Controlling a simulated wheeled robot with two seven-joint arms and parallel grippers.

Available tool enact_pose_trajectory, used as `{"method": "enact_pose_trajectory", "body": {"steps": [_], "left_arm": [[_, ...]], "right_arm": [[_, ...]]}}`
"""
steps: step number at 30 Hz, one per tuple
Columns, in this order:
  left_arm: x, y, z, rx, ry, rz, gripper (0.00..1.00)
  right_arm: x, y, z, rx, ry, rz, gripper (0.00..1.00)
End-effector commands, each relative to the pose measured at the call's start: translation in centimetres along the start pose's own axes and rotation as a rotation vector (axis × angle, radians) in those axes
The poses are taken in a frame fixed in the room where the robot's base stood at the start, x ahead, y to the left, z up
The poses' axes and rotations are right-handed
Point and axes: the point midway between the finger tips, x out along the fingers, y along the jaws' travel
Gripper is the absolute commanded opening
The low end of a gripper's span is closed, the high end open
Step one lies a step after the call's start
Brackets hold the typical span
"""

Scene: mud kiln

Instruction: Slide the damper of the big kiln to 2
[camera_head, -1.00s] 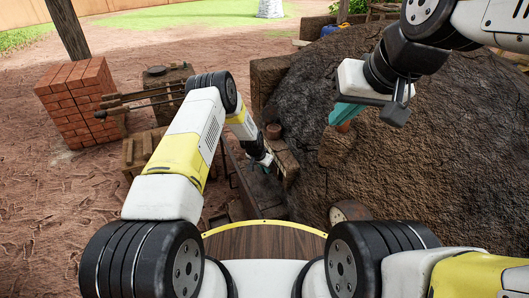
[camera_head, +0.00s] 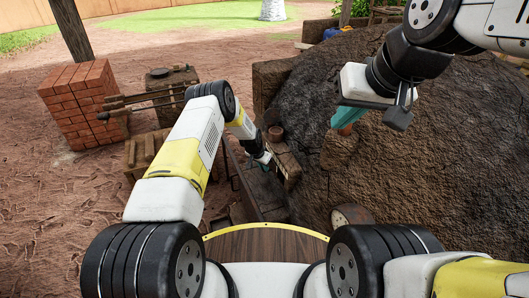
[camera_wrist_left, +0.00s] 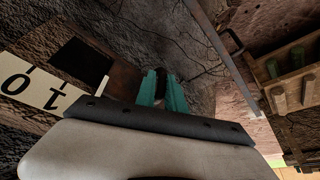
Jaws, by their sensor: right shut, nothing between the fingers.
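The big kiln (camera_head: 430,150) is the dark, rough mound filling the right of the head view. My left gripper (camera_head: 264,163) is low beside the kiln's left side. In the left wrist view its teal fingers (camera_wrist_left: 162,90) stand close together around a dark, narrow piece, probably the damper's handle; a firm grip cannot be told. A brown damper plate (camera_wrist_left: 122,78) lies just left of the fingers, next to a dark square opening. A pale scale plate (camera_wrist_left: 35,90) with 1 and 0 is further left; no 2 is visible. My right gripper (camera_head: 345,117) is shut and empty in front of the kiln.
A brown clay-coloured piece (camera_head: 336,150) juts from the kiln below my right gripper. A red brick stack (camera_head: 75,105) and a wooden stand (camera_head: 170,80) are at the left. In the left wrist view, a wooden box with green items (camera_wrist_left: 290,75) is at the right.

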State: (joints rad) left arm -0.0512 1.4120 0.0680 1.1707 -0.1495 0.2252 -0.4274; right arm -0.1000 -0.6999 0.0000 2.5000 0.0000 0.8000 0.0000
Motion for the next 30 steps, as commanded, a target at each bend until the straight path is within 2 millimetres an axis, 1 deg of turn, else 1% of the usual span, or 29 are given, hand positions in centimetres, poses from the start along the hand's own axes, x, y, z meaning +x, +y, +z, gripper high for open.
{"method": "enact_pose_trajectory", "body": {"steps": [1,3,11,14,17,24,27,30], "left_arm": [[-0.1,-0.1,0.0,-0.002,0.000,-0.001,0.22],[-0.1,-0.1,0.0,-0.001,0.000,-0.001,0.33],[0.0,0.1,0.0,0.000,-0.001,0.001,0.33],[-0.5,0.1,-0.1,0.001,0.000,0.001,0.33],[-1.6,0.0,-0.1,0.001,0.000,0.000,0.33],[-5.8,0.0,-0.1,0.000,0.000,0.000,0.33],[-7.0,-0.1,-0.1,0.000,0.000,0.000,0.33],[-7.7,-0.1,0.0,-0.001,0.000,0.000,0.33]], "right_arm": [[0.0,0.0,0.0,0.000,0.000,0.000,0.00],[0.0,0.0,0.0,0.000,0.000,0.000,0.00],[0.0,0.0,0.0,0.000,0.000,0.000,0.00],[0.0,0.0,0.0,0.000,0.000,0.000,0.00],[0.0,0.0,0.0,0.000,0.000,0.000,0.00],[0.0,0.0,0.0,0.000,0.000,0.000,0.00],[0.0,0.0,0.0,0.000,0.000,0.000,0.00],[0.0,0.0,0.0,0.000,0.000,0.000,0.00]]}}
